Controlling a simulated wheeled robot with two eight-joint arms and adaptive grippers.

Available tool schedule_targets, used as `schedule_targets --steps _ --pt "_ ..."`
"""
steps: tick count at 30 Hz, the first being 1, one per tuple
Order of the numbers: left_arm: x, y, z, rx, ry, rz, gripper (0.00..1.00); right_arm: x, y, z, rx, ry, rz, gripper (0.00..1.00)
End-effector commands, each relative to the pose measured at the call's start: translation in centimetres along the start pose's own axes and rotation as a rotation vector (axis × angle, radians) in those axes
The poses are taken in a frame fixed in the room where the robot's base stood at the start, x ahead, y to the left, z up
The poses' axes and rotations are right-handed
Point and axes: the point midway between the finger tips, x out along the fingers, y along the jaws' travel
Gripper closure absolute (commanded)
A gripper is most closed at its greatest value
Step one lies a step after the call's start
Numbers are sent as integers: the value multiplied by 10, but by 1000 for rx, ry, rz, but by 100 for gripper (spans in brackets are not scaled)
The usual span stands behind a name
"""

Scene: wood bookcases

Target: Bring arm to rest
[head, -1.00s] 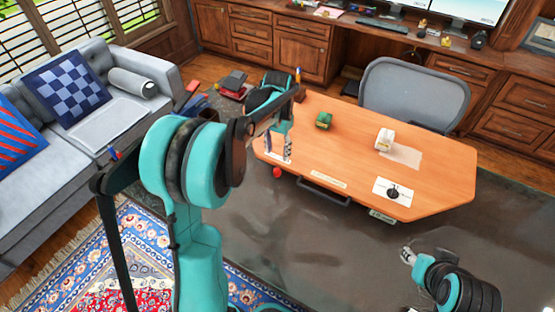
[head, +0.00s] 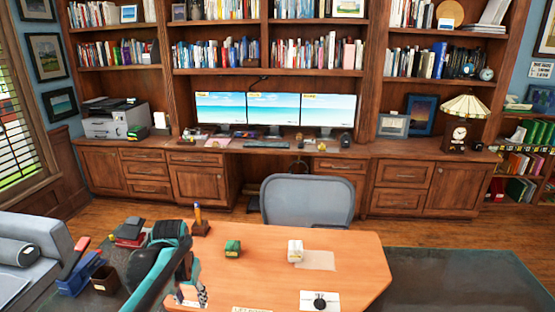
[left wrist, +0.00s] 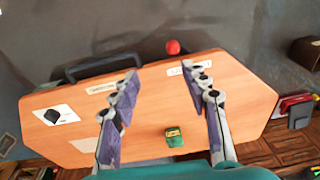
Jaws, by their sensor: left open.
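My left arm comes up at the lower left of the head view. Its gripper (head: 190,293) is over the left end of the orange-brown wooden table (head: 352,245). In the left wrist view, the two fingers of this gripper (left wrist: 160,75) are spread wide with nothing between them. A green block (left wrist: 174,137) lies on the tabletop below, close to one finger in that picture; it also shows in the head view (head: 233,248). My right gripper is outside both current views.
A white object (head: 295,251) and a black item on white paper (head: 320,301) are on the table. A grey chair (head: 307,200) stands behind it. A grey sofa (head: 35,240) is at left. A red ball (left wrist: 172,47) is by the table's edge. Bookcases line the back wall.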

Motion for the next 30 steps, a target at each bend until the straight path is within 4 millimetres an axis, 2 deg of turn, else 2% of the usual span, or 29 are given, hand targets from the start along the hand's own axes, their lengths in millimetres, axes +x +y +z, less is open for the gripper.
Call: schedule_targets --steps 1,3,7,11,15,21,30 --pt "-11 10 16 -3 38 -7 54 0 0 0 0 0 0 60" --pt "-22 22 33 -14 92 -15 54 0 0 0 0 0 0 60" --pt "-35 42 67 -35 196 -24 54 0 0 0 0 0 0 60" --pt "-38 60 102 -54 299 -24 54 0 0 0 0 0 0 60" --pt "-33 75 133 -75 396 -18 54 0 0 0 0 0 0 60" --pt "-23 85 155 -91 478 -7 54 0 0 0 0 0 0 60" --pt "-22 87 158 -96 493 -4 54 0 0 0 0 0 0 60"
